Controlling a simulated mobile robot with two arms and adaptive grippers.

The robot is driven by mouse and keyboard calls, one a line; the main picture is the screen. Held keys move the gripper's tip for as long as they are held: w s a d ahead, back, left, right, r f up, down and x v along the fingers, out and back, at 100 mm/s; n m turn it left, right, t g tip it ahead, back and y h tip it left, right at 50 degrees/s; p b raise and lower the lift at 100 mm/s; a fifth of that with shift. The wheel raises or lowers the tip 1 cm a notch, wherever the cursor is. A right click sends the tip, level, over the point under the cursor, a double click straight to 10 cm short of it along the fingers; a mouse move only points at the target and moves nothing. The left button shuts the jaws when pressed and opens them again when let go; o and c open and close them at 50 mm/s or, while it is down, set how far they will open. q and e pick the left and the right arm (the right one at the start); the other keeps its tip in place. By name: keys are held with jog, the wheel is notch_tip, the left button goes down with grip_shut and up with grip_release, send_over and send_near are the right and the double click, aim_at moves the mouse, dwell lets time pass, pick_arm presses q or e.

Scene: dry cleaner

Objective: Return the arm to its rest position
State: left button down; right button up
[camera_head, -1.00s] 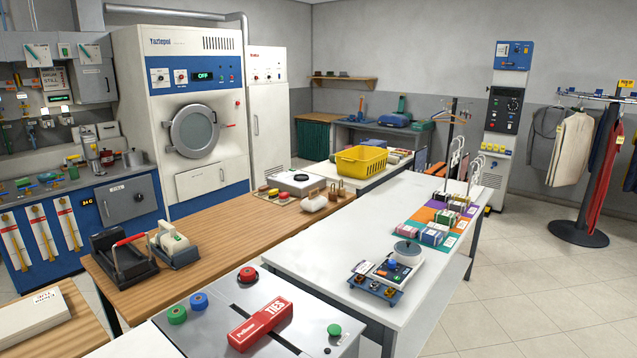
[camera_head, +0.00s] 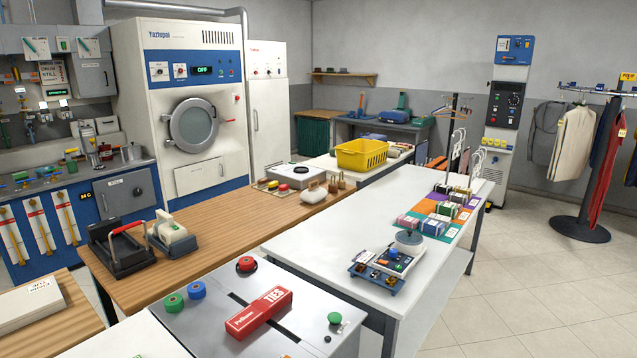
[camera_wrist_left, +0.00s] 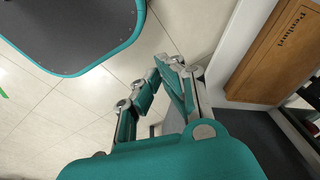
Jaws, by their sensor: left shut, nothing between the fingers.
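Neither arm shows in the head view. In the left wrist view my left gripper (camera_wrist_left: 172,85) points down over the pale tiled floor (camera_wrist_left: 75,115). Its teal and grey fingers are together with nothing between them. My right gripper is not in any view.
A wooden panel (camera_wrist_left: 277,52) stands close to the left gripper's right in the wrist view. In the head view a grey-topped counter (camera_head: 205,325) holds a red TIES box (camera_head: 259,313). A white table (camera_head: 340,225) and a wooden table (camera_head: 215,232) stand beyond. Open floor lies at right.

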pick_arm(q)
jog(key=s+a+f+b, duration=0.1)
jog(key=s+a+f, duration=0.1)
jog(key=s+f, duration=0.6)
jog(key=shift+s+g, duration=0.4)
jog(key=shift+s, duration=0.6)
